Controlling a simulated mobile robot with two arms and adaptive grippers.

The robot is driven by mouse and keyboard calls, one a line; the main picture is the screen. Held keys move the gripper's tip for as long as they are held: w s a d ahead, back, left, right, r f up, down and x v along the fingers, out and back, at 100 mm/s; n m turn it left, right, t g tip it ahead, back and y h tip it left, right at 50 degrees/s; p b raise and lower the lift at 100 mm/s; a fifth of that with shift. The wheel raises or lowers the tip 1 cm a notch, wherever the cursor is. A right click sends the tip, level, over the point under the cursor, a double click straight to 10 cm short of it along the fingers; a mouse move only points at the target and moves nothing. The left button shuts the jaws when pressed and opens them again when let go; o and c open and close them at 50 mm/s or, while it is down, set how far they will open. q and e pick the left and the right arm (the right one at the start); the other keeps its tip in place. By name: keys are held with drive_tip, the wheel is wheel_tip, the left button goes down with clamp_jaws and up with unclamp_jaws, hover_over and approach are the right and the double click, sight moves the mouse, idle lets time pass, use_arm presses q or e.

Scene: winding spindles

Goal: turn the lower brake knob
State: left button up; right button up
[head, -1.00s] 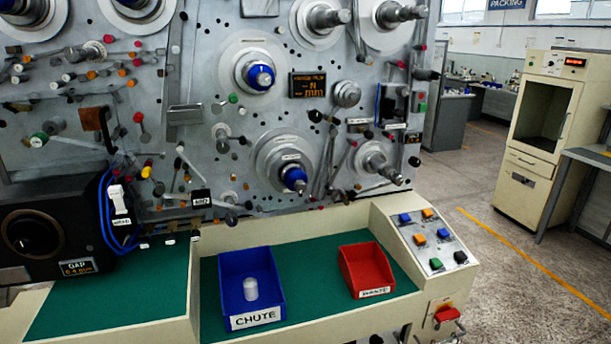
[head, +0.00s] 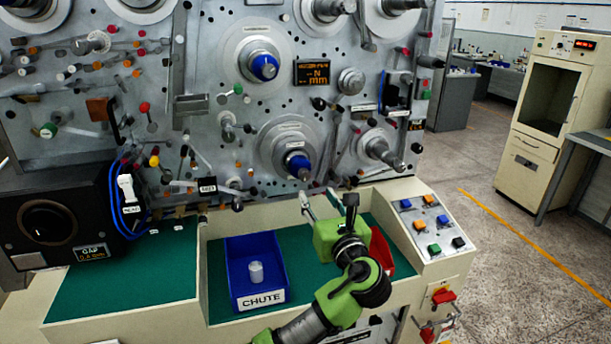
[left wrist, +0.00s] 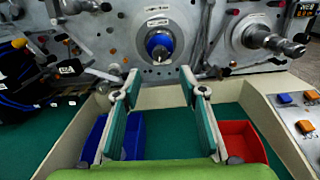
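Two blue-capped knobs stand on pale round discs on the grey panel. The lower blue knob (head: 298,166) is in the middle of the head view, and it also shows in the left wrist view (left wrist: 160,45). Its label is too small to read. My left gripper (head: 325,197) is green, in front of and below the lower knob, over the bench. In the left wrist view its two fingers (left wrist: 159,73) are wide apart with nothing between them. The knob appears beyond the gap, untouched. My right gripper is not in view.
The upper blue knob (head: 264,66) is above. A metal spindle (head: 381,148) sticks out to the right. A blue CHUTE bin (head: 240,262) and a red bin (head: 403,262), partly hidden by my arm, sit on the green bench. A button panel (head: 430,222) is at right.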

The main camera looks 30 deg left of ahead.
sight(305, 177)
use_arm(q)
drive_tip(key=p+x, duration=0.2)
drive_tip(key=x, duration=0.9)
drive_tip(key=shift+p, duration=0.35)
clamp_jaws()
